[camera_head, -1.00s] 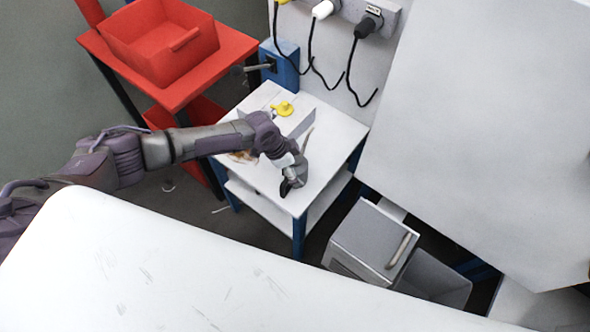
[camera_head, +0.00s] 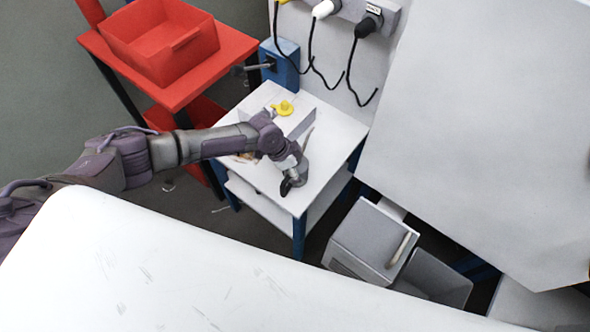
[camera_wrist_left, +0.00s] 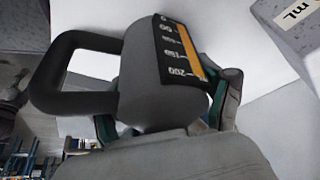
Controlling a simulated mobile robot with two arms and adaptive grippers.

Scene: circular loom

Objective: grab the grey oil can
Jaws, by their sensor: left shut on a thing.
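The grey oil can (camera_wrist_left: 150,80) fills the middle of the left wrist view. It has a dark handle (camera_wrist_left: 45,80) on its left and a black and orange label with numbers. My left gripper (camera_wrist_left: 170,120) has its fingers on both sides of the can's body and is shut on it. In the head view my left gripper (camera_head: 290,182) is over the front part of the small white table (camera_head: 330,130), and the can there is mostly hidden behind it, with only a thin spout (camera_head: 308,138) showing. My right gripper is not in view.
A pale box (camera_head: 295,125) with a yellow item (camera_head: 284,107) on top stands behind the gripper. A red bin (camera_head: 165,45) sits on a red table at the left. Black cables hang on the wall panel behind. A large white surface (camera_head: 150,270) lies in front.

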